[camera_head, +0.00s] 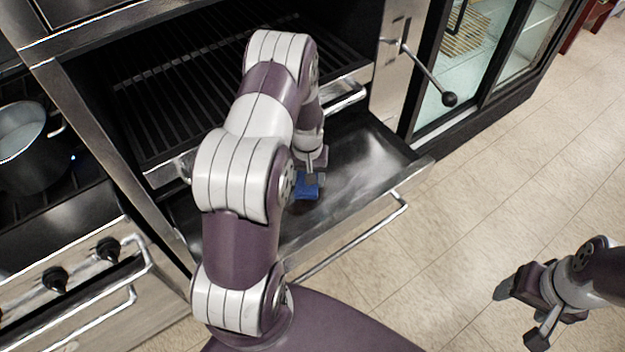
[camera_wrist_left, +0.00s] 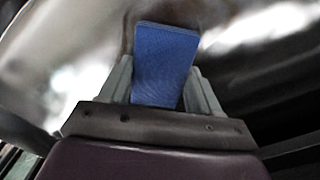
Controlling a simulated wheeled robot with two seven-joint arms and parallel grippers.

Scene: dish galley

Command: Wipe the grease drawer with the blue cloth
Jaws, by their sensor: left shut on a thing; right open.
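The grease drawer (camera_head: 362,164) is a pulled-out steel tray below the grill, with smeared grey patches on its floor. My left gripper (camera_head: 311,179) is inside the drawer, shut on the blue cloth (camera_head: 307,189). In the left wrist view the blue cloth (camera_wrist_left: 166,62) stands out between the two fingers, with the shiny drawer floor behind it. I cannot tell whether the cloth touches the floor. My left arm hides the drawer's middle left part. My right gripper (camera_head: 519,314) is open and empty over the tiled floor at the lower right.
A black grill grate (camera_head: 170,95) lies above and behind the drawer. The drawer's bar handle (camera_head: 350,243) runs along its front edge. A pot (camera_head: 30,145) stands on the stove at left. A lever with a black knob (camera_head: 449,99) sticks out beside a glass-doored cabinet.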

